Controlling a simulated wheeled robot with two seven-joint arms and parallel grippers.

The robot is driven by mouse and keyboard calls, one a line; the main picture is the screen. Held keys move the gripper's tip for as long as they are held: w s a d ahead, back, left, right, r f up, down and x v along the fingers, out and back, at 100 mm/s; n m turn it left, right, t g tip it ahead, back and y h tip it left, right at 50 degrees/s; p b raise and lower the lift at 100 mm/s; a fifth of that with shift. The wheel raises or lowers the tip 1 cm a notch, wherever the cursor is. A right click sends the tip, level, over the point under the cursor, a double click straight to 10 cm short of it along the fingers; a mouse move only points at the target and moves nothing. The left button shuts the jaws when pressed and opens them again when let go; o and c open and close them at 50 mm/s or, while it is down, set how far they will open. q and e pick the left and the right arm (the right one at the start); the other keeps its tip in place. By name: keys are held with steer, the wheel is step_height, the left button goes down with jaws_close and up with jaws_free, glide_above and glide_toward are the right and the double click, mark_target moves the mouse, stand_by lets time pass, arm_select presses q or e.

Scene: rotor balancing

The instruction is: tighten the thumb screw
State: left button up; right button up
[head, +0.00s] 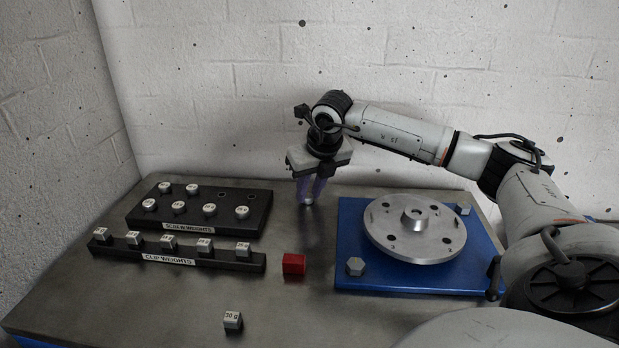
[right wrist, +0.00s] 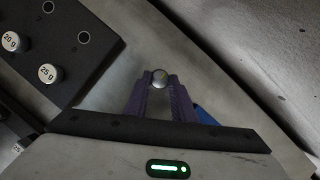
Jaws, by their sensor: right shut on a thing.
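My right gripper (head: 307,200) is shut on a small round silver piece, which shows between its purple fingertips in the right wrist view (right wrist: 160,78). I cannot tell whether this piece is the thumb screw. The gripper points down over the bare table, left of the blue base plate (head: 345,225). A silver rotor disc (head: 388,242) with a raised hub and several holes sits on the base plate. A grey hexagonal knob (head: 355,266) is at the plate's front left, and another grey piece (head: 463,209) is at its back right. My left gripper is out of view.
The screw-weights rack (head: 147,221) stands at the left, with two empty holes at its back right. The clip-weights rack (head: 108,249) is in front of it. A red block (head: 293,264) and a 30 g weight (head: 232,322) lie on the table. A wall rises behind.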

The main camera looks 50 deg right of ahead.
steer(key=o, duration=1.1)
steer(key=shift+c, duration=0.2)
steer(key=v, duration=1)
steer(key=shift+r, duration=0.15)
steer(key=shift+s, duration=0.15)
